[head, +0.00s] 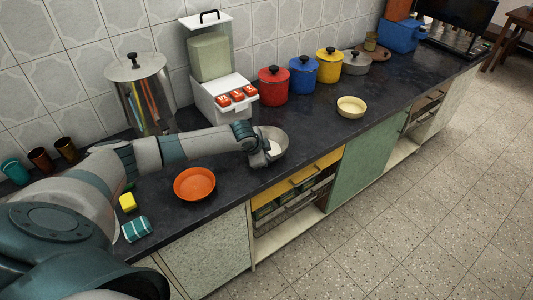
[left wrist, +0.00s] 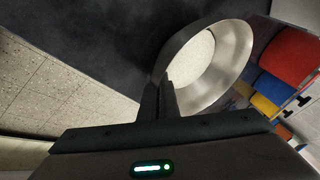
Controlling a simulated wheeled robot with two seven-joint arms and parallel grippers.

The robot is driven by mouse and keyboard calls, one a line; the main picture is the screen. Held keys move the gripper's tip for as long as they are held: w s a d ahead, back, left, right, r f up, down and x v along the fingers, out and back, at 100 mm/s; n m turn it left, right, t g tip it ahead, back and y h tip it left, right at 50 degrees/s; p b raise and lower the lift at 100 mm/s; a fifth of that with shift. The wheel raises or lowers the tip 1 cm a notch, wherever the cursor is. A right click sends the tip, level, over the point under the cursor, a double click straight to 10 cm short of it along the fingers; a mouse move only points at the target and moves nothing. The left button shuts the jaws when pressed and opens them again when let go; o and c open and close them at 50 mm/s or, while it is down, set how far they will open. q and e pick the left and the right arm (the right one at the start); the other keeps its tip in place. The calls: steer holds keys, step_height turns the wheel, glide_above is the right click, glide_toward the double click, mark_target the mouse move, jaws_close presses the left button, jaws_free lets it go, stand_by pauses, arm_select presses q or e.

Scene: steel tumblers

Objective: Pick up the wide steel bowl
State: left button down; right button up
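The wide steel bowl (head: 281,137) is near the front edge of the dark counter, with something pale inside it. In the left wrist view the bowl (left wrist: 236,52) shows its shiny wall and a whitish, speckled middle. My left gripper (head: 262,153) is at the bowl's near-left side in the head view. In the left wrist view its two fingers (left wrist: 160,92) are close together with the bowl's rim pinched between them. Whether the bowl touches the counter is not clear. My right gripper is not in view.
An orange bowl (head: 194,184) stands left of the steel bowl, a cream bowl (head: 351,107) to the right. Behind are a white dispenser (head: 213,75), a tall steel pot (head: 147,94), and red (head: 272,87), blue (head: 303,75) and yellow (head: 330,66) pots. Bare counter lies between steel and cream bowls.

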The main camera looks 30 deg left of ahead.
arm_select(q)
steer(key=shift+r, duration=0.15)
step_height(320, 180, up, 4)
steer(key=shift+w+f+b, duration=0.1)
steer(key=shift+f+b, duration=0.05)
steer(key=shift+b, duration=0.8)
steer(key=d+r+b, duration=0.3)
steer(key=d+r, duration=0.4)
steer(key=d, duration=0.4)
steer(key=shift+s+d, duration=0.35)
steer(key=shift+s, duration=0.1)
